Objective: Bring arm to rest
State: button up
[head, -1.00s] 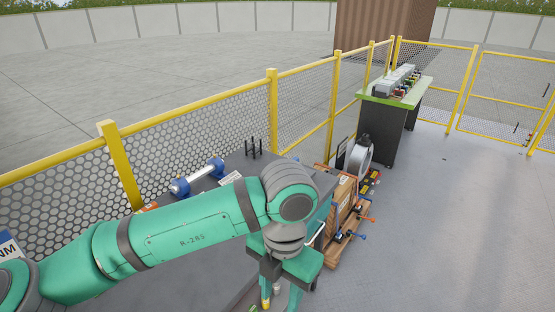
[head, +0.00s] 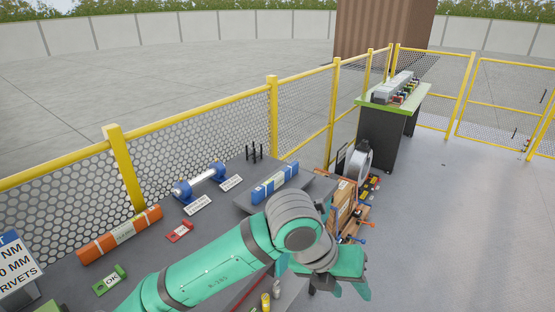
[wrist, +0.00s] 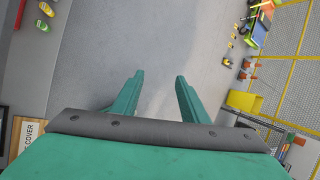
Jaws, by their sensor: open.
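My green arm (head: 215,272) reaches from the bottom edge over the front of the grey workbench (head: 105,249) in the head view. My gripper (head: 350,288) is at its end, past the right side of the bench and above the floor. In the wrist view my gripper (wrist: 159,76) has its two green fingers apart, with only grey floor seen between them. It holds nothing and touches nothing that I can see.
On the bench are an orange box (head: 120,235), a blue-ended roller (head: 199,181), a blue box (head: 275,182), a green OK tag (head: 109,279) and a red tag (head: 180,231). Yellow fencing (head: 122,168) runs behind. A green-topped table (head: 395,97) stands far right. Floor at right is clear.

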jog(key=w+d+r+n+t+h, duration=0.3)
jog(key=d+r+n+h, duration=0.1)
jog(key=d+n+h, duration=0.15)
jog(key=w+d+r+n+t+h, duration=0.2)
jog(key=d+r+n+t+h, duration=0.15)
jog(key=d+n+h, duration=0.2)
jog(key=w+a+f+n+t+y, duration=0.35)
jog(key=a+f+n+t, duration=0.35)
jog(key=n, duration=0.8)
jog(key=s+a+f+n+t+y, duration=0.2)
jog(key=s+a+f+n+y, duration=0.25)
jog(key=f+n, duration=0.2)
jog(key=s+a+f+n+t+y, duration=0.1)
jog(key=s+a+f+n+y, duration=0.2)
jog(key=s+f+n+y, duration=0.35)
jog(key=s+a+f, duration=0.3)
jog(key=s, duration=0.5)
jog(key=s+a+f+n+g+y, duration=0.1)
jog(key=s+a+f, duration=0.3)
jog(key=s, duration=0.4)
jog(key=s+a+f+g+y, duration=0.1)
jog(key=s+a+f, duration=0.2)
jog(key=s, duration=0.5)
jog(key=shift+a+f, duration=0.2)
jog(key=shift+a, duration=0.3)
